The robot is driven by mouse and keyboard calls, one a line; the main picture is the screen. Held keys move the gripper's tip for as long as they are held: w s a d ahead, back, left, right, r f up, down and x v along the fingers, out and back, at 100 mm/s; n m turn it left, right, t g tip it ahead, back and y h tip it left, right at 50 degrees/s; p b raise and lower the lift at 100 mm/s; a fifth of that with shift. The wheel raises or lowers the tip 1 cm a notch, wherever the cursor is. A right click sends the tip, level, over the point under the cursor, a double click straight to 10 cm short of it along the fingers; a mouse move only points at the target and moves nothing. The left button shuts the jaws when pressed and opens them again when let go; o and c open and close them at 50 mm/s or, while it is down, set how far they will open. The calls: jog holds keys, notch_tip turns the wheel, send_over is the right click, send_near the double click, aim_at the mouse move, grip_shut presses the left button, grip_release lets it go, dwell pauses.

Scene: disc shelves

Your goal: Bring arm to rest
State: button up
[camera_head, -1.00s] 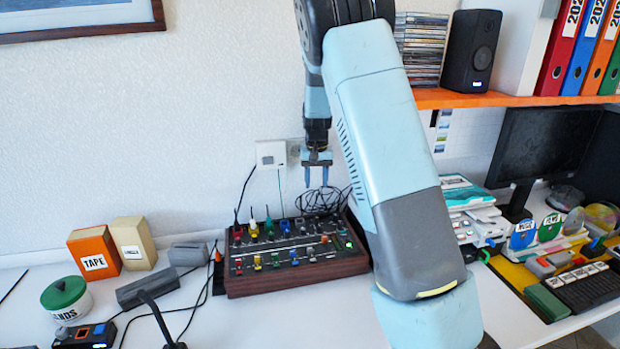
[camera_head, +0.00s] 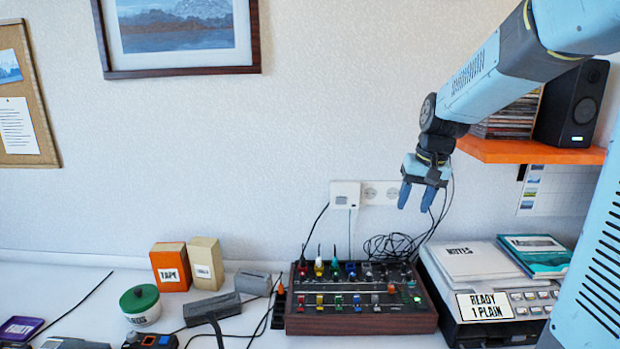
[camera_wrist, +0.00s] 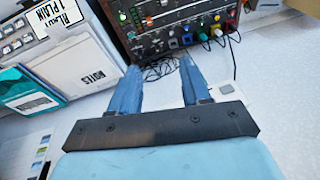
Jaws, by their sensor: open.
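My gripper (camera_head: 416,197) hangs in the air in front of the wall in the head view. It is above and a little behind the mixer (camera_head: 360,322) with its wooden sides and coloured knobs. Its two blue fingers are apart with nothing between them. In the wrist view the fingers (camera_wrist: 158,92) are also spread and empty. The mixer (camera_wrist: 165,30) shows beyond the fingertips there, with black cable coiled beside it. My arm reaches in from the upper right of the head view.
The orange shelf (camera_head: 525,151) with a speaker (camera_head: 572,103) and discs is right of my gripper. A printer (camera_head: 490,309) bearing notes stands below right. A wall socket (camera_head: 382,193) is close by. Orange and beige boxes and a green-lidded pot stand left.

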jog(key=s+r+n+t+h, duration=0.1)
jog(key=s+r+t, duration=0.2)
jog(key=s, duration=2)
jog(key=shift+a+r, duration=0.4)
jog(key=shift+r, duration=0.15)
